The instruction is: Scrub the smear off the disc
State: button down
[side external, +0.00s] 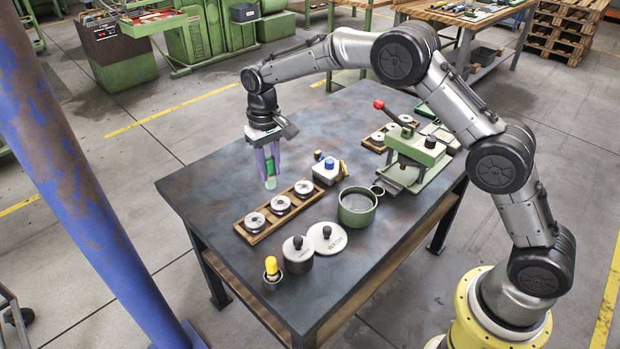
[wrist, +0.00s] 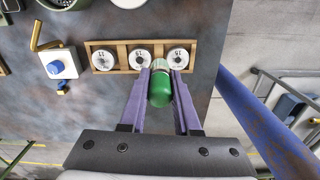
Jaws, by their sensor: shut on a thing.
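My gripper (side external: 269,178) is shut on a green-handled tool (side external: 270,166), its purple fingers on either side. The tool's lower end is pale. It hangs roughly upright over the table, just behind a wooden rack. In the wrist view, the green tool (wrist: 160,92) sits between the fingers (wrist: 160,82), overlapping the edge of the rack (wrist: 122,70). The rack holds a left disc (wrist: 103,60), a middle disc (wrist: 140,59) and a right disc (wrist: 179,58), all pale with dark printed marks. I cannot make out a smear on any of them.
A white block with a blue knob (side external: 327,172) and a green press (side external: 415,150) stand to the right. The table's left is clear.

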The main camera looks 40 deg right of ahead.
jog(key=w+a+f+n, duration=0.1)
jog(key=w+a+f, duration=0.15)
jog(key=a, duration=0.45)
jog(key=shift+w+a+f, duration=0.1)
jog(key=shift+f, duration=3.65)
jog(key=shift+d+f, duration=0.2)
jog(key=shift+f, duration=0.15)
jog(key=shift+d+f, duration=0.1)
jog(key=shift+d, duration=2.7)
jog(key=shift+w+a, duration=0.15)
jog(key=shift+a, duration=2.9)
jog(key=shift+w+d, duration=0.15)
jog(key=shift+d, duration=2.85)
jog(key=shift+a, duration=3)
notch_tip(320, 180, up, 8)
